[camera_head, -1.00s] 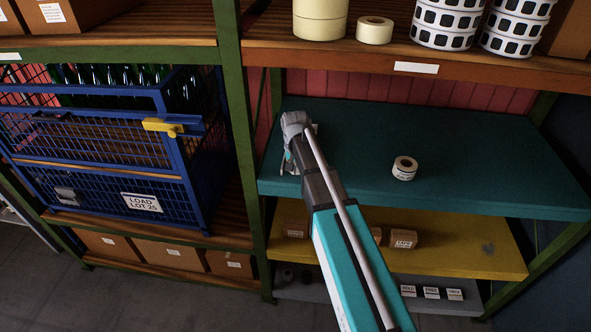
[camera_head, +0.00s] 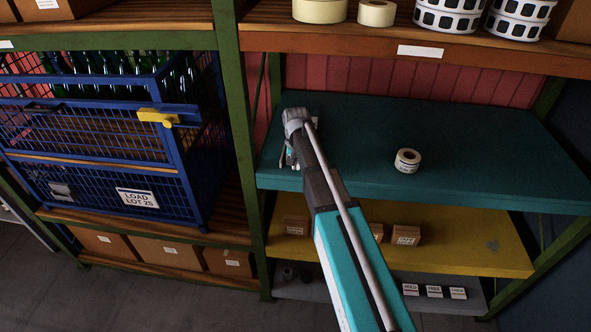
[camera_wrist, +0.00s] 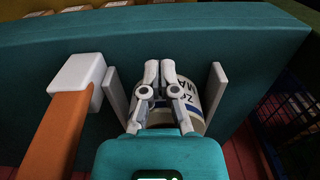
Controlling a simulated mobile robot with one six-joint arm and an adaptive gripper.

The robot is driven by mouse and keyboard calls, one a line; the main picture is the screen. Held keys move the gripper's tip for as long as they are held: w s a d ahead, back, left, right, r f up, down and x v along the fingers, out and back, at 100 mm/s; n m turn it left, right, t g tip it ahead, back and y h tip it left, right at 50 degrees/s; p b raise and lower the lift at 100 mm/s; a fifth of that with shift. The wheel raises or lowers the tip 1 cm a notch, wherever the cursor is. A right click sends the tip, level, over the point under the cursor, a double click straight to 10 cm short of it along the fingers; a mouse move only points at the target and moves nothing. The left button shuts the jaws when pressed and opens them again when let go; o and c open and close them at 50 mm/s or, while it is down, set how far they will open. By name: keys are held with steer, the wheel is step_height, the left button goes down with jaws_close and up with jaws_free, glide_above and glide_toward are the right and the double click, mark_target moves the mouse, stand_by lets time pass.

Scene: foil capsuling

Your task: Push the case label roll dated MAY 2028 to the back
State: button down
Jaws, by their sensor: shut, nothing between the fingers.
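A white label roll (camera_wrist: 213,92) stands on the teal shelf (camera_wrist: 250,45), partly hidden behind my fingers in the wrist view. Dark print on it shows in part, beginning "MA"; the rest of the date is covered. A thin white upright plate stands on each side of it. My gripper (camera_wrist: 160,72) is shut and empty, its fingertips overlapping the roll in the picture; I cannot tell whether they touch it. In the head view my gripper (camera_head: 288,158) is at the left end of the teal shelf, and my arm hides the roll.
Another white roll (camera_head: 407,160) stands at mid-shelf, its print unreadable. An orange bar (camera_wrist: 52,138) with a white block (camera_wrist: 77,74) lies beside the plates. A blue bottle cage (camera_head: 110,150) is at left. A yellow shelf (camera_head: 460,245) with small boxes is below. The teal shelf's right side is clear.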

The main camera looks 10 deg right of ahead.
steer(key=shift+w+d, duration=0.1)
steer(key=shift+w, duration=0.2)
steer(key=w+d, duration=0.2)
steer(key=w, duration=0.4)
steer(key=w+d, duration=0.2)
steer(key=w, duration=0.4)
steer(key=w+d, duration=0.2)
steer(key=w, duration=0.5)
steer(key=shift+d, duration=0.1)
steer(key=shift+s, duration=0.15)
